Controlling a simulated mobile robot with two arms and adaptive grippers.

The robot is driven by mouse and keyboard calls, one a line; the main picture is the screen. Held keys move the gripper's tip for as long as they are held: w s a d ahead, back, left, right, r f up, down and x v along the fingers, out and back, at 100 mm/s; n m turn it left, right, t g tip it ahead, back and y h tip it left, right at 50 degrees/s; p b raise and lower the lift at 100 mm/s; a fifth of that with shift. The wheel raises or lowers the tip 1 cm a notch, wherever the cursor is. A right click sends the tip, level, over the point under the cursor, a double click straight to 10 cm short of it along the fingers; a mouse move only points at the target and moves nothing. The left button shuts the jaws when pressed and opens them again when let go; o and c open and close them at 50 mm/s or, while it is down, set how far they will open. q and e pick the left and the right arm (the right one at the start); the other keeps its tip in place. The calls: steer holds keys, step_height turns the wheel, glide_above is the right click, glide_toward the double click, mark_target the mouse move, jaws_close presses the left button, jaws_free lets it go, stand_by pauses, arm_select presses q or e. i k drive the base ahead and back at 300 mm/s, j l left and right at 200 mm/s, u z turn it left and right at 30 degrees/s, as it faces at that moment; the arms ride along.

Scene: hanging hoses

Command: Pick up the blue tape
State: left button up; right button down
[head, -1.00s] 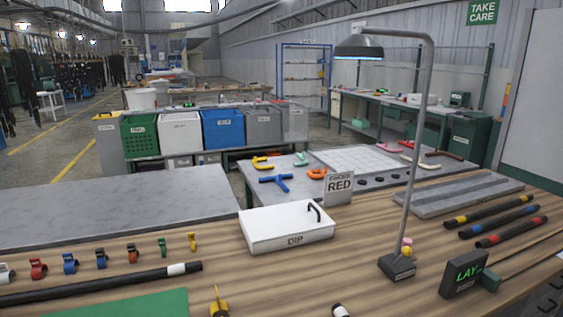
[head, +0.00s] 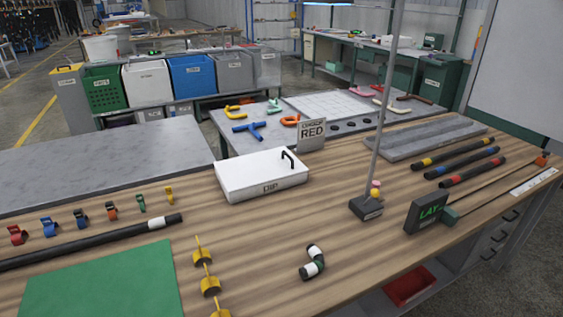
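A row of small coloured pieces lies along the left back edge of the wooden bench. In it, a blue piece (head: 49,227) sits right of a red one (head: 17,235), and a second, darker blue piece (head: 80,218) sits right of that. They may be tape rolls or clips; they are too small to tell. At the right, a black hose with blue bands (head: 462,163) lies between a yellow-banded hose (head: 449,152) and a red-banded one (head: 473,172). Neither of my grippers shows in the head view.
A black hose (head: 92,243) and a green mat (head: 100,285) lie at the left. A white DIP box (head: 262,185), lamp base (head: 366,208), yellow stands (head: 203,258), a short black-and-white fitting (head: 313,262) and LAY sign (head: 426,212) occupy the bench. Bare wood lies between them.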

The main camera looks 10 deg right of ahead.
mark_target(49, 226)
steer(key=u, duration=1.35)
